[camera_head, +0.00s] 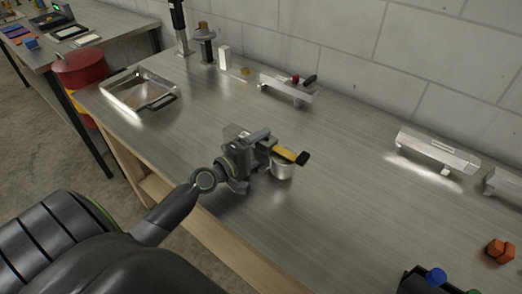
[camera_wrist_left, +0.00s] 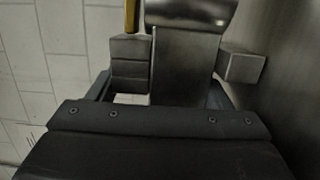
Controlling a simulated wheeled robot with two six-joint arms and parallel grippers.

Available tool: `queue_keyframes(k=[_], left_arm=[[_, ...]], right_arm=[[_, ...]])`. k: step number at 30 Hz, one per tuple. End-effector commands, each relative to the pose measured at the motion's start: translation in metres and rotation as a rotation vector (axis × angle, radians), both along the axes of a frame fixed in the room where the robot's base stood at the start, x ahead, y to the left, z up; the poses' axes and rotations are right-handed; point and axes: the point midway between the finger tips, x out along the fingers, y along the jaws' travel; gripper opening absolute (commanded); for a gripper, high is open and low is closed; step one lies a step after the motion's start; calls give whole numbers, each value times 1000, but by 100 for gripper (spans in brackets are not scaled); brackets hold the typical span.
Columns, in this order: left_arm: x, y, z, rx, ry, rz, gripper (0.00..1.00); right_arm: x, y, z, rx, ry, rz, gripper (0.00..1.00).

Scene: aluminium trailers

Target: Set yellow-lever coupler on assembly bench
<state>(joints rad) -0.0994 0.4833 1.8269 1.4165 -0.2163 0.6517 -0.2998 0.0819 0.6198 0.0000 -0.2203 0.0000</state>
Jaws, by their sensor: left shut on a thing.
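The yellow-lever coupler (camera_head: 281,170) shows in the head view as a silvery metal body with a yellow lever (camera_head: 286,153) that has a black tip. My left gripper (camera_head: 257,150) is shut on it, at or just above the middle of the assembly bench (camera_head: 345,195). I cannot tell whether the coupler touches the bench top. In the left wrist view the metal coupler (camera_wrist_left: 185,60) fills the space between the fingers, and a strip of its yellow lever shows at the top. My right gripper is not in view.
A metal tray (camera_head: 118,92) lies at the bench's left. A bracket with a red knob (camera_head: 290,90) and a silvery rail part (camera_head: 436,152) stand near the wall. Orange blocks (camera_head: 500,250) and a dark bin (camera_head: 418,284) are at the right. The bench around the gripper is clear.

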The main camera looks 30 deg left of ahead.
Motion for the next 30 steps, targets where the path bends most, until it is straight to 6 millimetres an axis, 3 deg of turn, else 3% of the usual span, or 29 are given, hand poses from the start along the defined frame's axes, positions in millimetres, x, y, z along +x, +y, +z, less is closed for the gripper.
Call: queue_keyframes(k=[11,12,16,30], left_arm=[[0,-1,-1,-1,-5,0,24],[0,0,-3,-1,-1,0,75],[0,0,-2,-1,0,0,92],[0,0,0,-2,1,0,94]], right_arm=[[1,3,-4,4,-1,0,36],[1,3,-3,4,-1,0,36],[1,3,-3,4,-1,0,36],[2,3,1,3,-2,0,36]])
